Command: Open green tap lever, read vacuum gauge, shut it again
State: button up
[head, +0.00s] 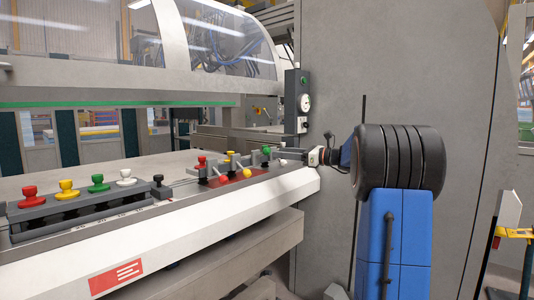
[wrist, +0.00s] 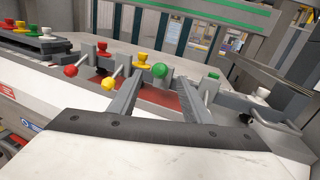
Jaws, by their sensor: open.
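The green tap lever ends in a green ball (wrist: 160,71), which shows between the two fingers of my gripper (wrist: 157,90) in the wrist view; its rod is largely hidden. My gripper is open, and I cannot tell whether a finger touches the ball. In the head view my gripper (head: 287,154) reaches in from the right at the end of the tap row, close to a green knob (head: 266,150). A white round gauge (head: 305,103) sits on the dark box on the grey column; its needle is too small to read.
A red ball lever (wrist: 70,70) and a yellow ball lever (wrist: 107,84) stand left of the green one. A white knob (wrist: 261,94) is to the right. Several coloured mushroom knobs line a rack (head: 75,212) at the left. The machine's clear hood (head: 225,40) is above.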

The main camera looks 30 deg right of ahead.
aim_at(267, 152)
jog(key=x, duration=0.7)
jog(key=shift+w+a, duration=0.1)
jog(key=shift+w, duration=0.05)
grip_shut()
